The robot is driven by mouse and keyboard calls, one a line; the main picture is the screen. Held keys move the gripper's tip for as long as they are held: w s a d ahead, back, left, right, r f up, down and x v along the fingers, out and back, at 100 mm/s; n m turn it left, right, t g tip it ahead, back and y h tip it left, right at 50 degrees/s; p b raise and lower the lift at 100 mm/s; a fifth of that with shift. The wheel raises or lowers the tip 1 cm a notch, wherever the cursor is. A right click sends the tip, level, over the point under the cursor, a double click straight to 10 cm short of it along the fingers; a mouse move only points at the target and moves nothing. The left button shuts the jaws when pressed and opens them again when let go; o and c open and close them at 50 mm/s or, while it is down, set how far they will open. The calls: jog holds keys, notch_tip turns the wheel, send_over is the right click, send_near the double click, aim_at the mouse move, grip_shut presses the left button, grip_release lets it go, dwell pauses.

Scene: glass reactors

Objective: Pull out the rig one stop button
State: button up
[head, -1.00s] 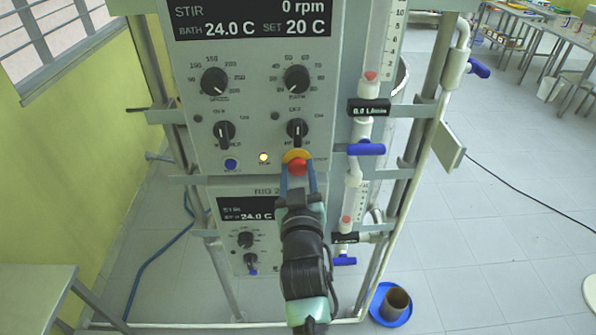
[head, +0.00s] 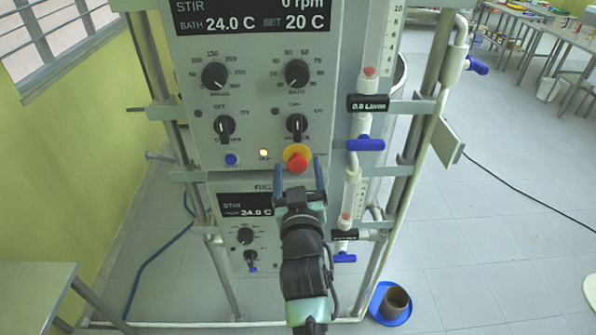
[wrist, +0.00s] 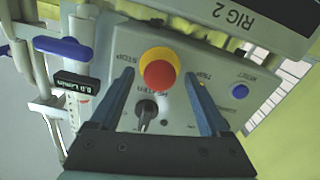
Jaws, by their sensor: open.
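The stop button (head: 296,162) is a red mushroom head on a yellow collar, at the lower right of the upper control panel in the head view. In the wrist view the red head (wrist: 160,74) and yellow collar show ahead of the fingers, between their lines. My gripper (head: 298,176) is open just below and in front of the button. In the wrist view its two blue fingers (wrist: 160,100) are spread wide with nothing between them, and they look apart from the button.
Near the button are the heater knob (head: 297,125), a lit yellow lamp (head: 263,153) and a blue reset button (head: 231,159). A blue valve handle (head: 365,144) is to the right. The lower panel (head: 232,210), marked RIG 2, sits below and behind my gripper.

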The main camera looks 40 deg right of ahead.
jog(key=b+v, duration=0.5)
jog(key=v, duration=0.8)
dwell(0.4)
jog(key=w+a+r+t+y, duration=0.1)
jog(key=w+a+r+t, duration=0.15)
jog(key=a+r, duration=0.45)
jog(key=w+a+r+t+y, duration=0.1)
jog(key=w+a+r+t, duration=0.15)
jog(key=r, duration=0.85)
jog(key=s+a+r+n+t+y, duration=0.2)
jog(key=a+r, duration=0.4)
jog(key=r, duration=0.4)
jog(key=s+a+r+n+t+y, duration=0.2)
jog(key=s+a+r+t+y, duration=0.3)
jog(key=r, duration=0.5)
jog(key=shift+s+a+r+n+y+b, duration=0.3)
jog(key=shift+s+a+y+b, duration=0.25)
jog(key=shift+a, duration=0.7)
